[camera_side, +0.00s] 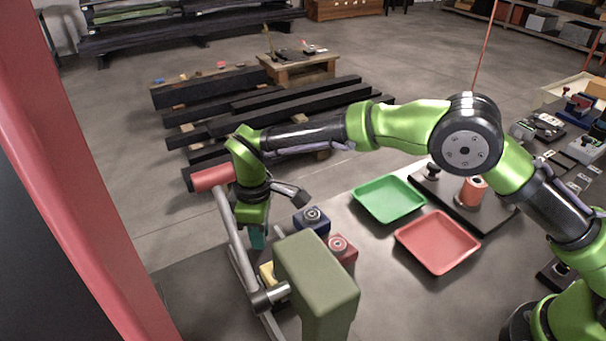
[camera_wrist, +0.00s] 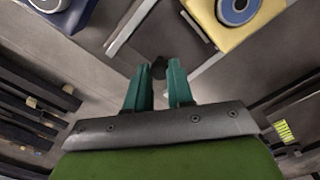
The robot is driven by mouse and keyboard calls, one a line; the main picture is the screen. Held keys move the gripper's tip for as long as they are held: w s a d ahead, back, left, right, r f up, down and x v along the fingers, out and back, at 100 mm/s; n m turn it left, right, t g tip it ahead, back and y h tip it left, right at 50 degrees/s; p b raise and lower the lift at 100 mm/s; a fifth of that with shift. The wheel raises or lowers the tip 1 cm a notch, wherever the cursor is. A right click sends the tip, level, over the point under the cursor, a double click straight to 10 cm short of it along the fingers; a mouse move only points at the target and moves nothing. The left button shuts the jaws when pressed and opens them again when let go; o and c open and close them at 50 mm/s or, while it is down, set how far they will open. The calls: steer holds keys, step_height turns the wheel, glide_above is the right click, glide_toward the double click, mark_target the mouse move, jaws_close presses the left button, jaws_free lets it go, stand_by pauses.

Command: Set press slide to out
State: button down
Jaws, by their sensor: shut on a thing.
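My gripper (camera_side: 257,240) points down at the left end of the work surface, behind the olive-green post (camera_side: 318,280). Its teal fingers also show in the wrist view (camera_wrist: 159,80). They are closed around a small dark knob (camera_wrist: 158,67), with one finger on each side. Grey rails (camera_wrist: 132,22) run close to the knob in the wrist view. I cannot tell for certain which part is the press slide, or how far it is out. In the side view the knob is hidden by the fingers.
A grey lever bar with a red handle (camera_side: 213,177) rises just left of my gripper. Blue (camera_side: 312,221), red (camera_side: 341,250) and yellow (camera_side: 267,273) blocks stand close by. A green tray (camera_side: 388,199) and a red tray (camera_side: 437,243) lie to the right, near an orange cylinder (camera_side: 472,192).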

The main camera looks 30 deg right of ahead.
steer(key=w, duration=0.5)
steer(key=shift+w+a, duration=0.1)
steer(key=shift+w, duration=0.65)
steer(key=shift+r, duration=0.1)
steer(key=c, duration=1)
jaws_free()
steer(key=s+d+r, duration=0.1)
steer(key=s+d, duration=0.2)
steer(key=s, duration=0.1)
steer(key=s+d+r, duration=0.2)
steer(key=s, duration=0.3)
steer(key=s+d+r, duration=0.2)
steer(key=s+d, duration=0.1)
steer(key=s, duration=0.1)
steer(key=shift+s+d, duration=0.3)
